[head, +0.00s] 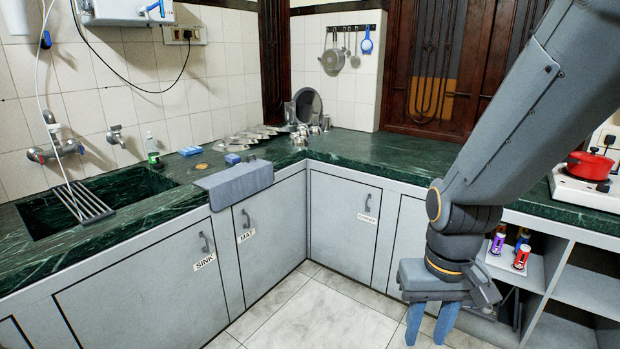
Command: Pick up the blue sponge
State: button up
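Two small blue blocks lie on the green counter right of the sink. One blue block (232,158) is behind the grey cloth; the other blue block (190,151) is further left, near the wall. Either could be the blue sponge; they are too small to tell apart for sure. My gripper (430,327) hangs at the lower right, pointing down in front of the cabinets, far from both blocks. Its two blue fingers are apart, with nothing visible between them. The fingertips are near the lower edge of the picture.
The sink (60,214) has a dark rack at its right side. A green bottle (152,151), a brown round pad (201,166) and a grey cloth (236,184) are near the blocks. Metal dishes (245,138) stand toward the corner. The tiled floor (335,315) is clear.

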aim_at(232, 158)
jog(key=z, duration=0.1)
jog(key=i, duration=2.05)
jog(key=u, duration=0.85)
jog(key=i, duration=1.75)
jog(key=u, duration=0.7)
